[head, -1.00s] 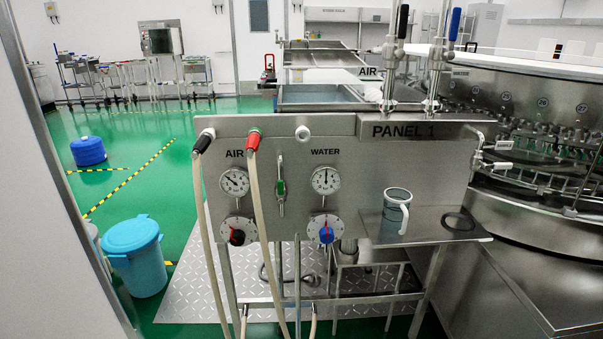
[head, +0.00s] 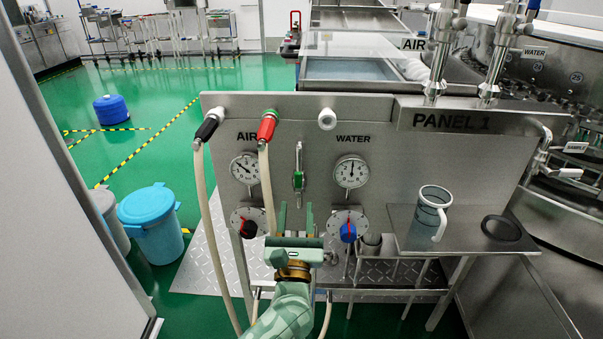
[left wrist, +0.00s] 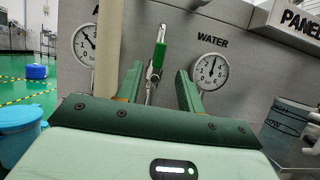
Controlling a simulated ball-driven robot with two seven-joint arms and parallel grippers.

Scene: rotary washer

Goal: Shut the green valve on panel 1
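The green valve (head: 298,180) is a small upright green handle on a metal pipe, on panel 1 (head: 450,160) between the AIR and WATER gauges. It also shows in the left wrist view (left wrist: 159,57), just beyond and between my fingers. My left gripper (head: 296,214) is open and empty, a little below and in front of the valve. Its two green fingers stand apart in the left wrist view (left wrist: 157,82), with the valve's lower pipe seen between them. No contact with the valve shows. My right gripper is not in view.
A pale hose (head: 266,185) with a red end hangs just left of the valve, close to my left gripper. Another hose (head: 204,200) hangs farther left. A blue knob (head: 348,232) is to the right.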

